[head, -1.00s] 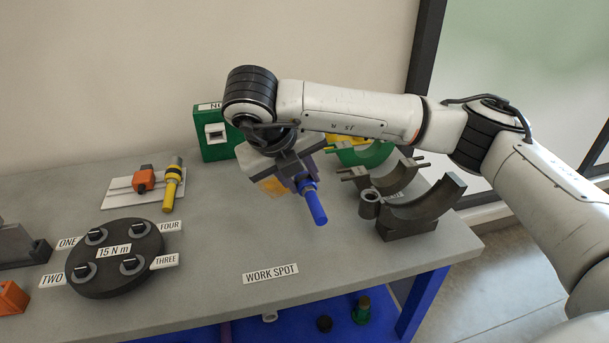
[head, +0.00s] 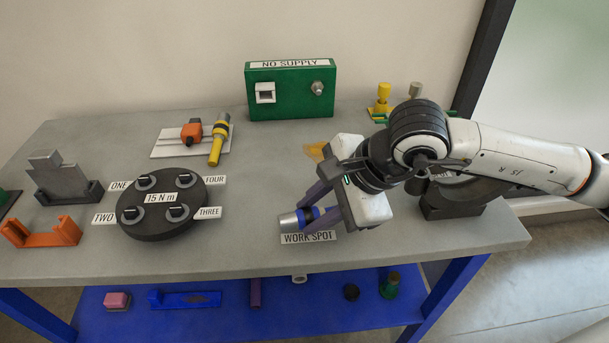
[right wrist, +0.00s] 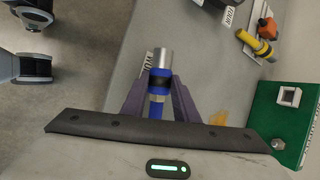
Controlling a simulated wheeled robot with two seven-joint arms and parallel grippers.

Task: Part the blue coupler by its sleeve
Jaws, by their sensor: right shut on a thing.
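The blue coupler (head: 290,221) is a slim rod with a silver end, blue bands and a dark band between them. My right gripper (head: 323,209) is shut on its blue part, above the WORK SPOT label (head: 308,238) near the table's front edge. The silver end points left, free of the fingers. In the right wrist view, the coupler (right wrist: 161,60) sticks out between the two purple-grey fingers (right wrist: 160,98). I cannot tell whether it touches the table. My left gripper is not in view.
A black round stand (head: 155,228) marked 15 N m is left of the coupler. A yellow tool (head: 219,141) lies on a white plate behind it. A green NO SUPPLY box (head: 290,98) stands at the back. The table between stand and coupler is clear.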

